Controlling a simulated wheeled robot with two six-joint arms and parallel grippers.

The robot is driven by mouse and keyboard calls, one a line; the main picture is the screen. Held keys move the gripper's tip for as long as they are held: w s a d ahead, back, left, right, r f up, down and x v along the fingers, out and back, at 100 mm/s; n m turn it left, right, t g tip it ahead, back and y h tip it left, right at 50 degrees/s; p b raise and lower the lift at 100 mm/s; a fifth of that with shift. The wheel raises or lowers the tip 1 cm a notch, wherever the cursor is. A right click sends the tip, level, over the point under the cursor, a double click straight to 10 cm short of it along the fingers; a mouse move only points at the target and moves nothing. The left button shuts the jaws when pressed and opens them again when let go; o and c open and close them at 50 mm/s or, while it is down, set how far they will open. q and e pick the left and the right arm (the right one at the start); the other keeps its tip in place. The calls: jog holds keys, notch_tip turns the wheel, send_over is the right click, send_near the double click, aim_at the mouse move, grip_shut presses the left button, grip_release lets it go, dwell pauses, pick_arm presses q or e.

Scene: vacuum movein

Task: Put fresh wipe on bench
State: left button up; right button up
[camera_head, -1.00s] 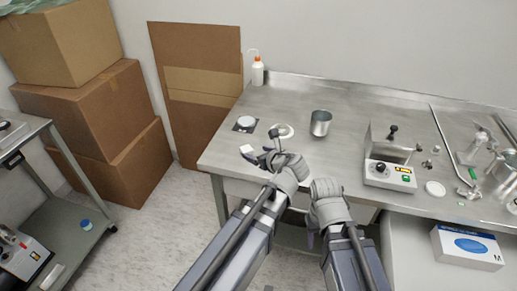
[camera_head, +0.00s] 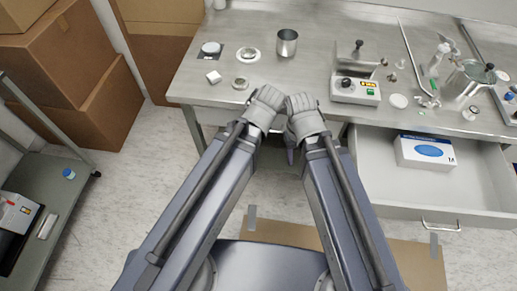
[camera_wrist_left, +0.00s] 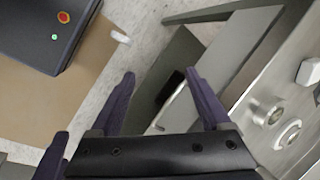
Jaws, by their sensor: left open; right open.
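A small white block (camera_head: 213,77), which may be the folded wipe, lies on the front left of the steel bench (camera_head: 300,75). It also shows at the right of the left wrist view (camera_wrist_left: 309,70). My left gripper (camera_wrist_left: 163,85) is open and empty, with its fingers apart in the left wrist view and the bench to their right. In the head view its fingers are hidden behind my wrist. My right gripper (camera_head: 290,156) is open, low in front of the bench edge. Nothing shows in it.
A metal disc (camera_head: 240,83), a white ring-shaped dish (camera_head: 248,55) and a steel beaker (camera_head: 287,43) stand near the block. A control box (camera_head: 355,88) is farther right. An open drawer (camera_head: 440,190) with a glove box (camera_head: 425,152) juts out at right.

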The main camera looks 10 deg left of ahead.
pick_arm(q)
jog(key=s+d+f+n+g+h, duration=0.1)
jog(key=s+d+n+g+h, duration=0.1)
jog(key=s+d+n, duration=0.2)
jog(key=shift+s+n, duration=0.65)
jog(key=shift+n, duration=0.15)
jog(key=shift+f, duration=0.1)
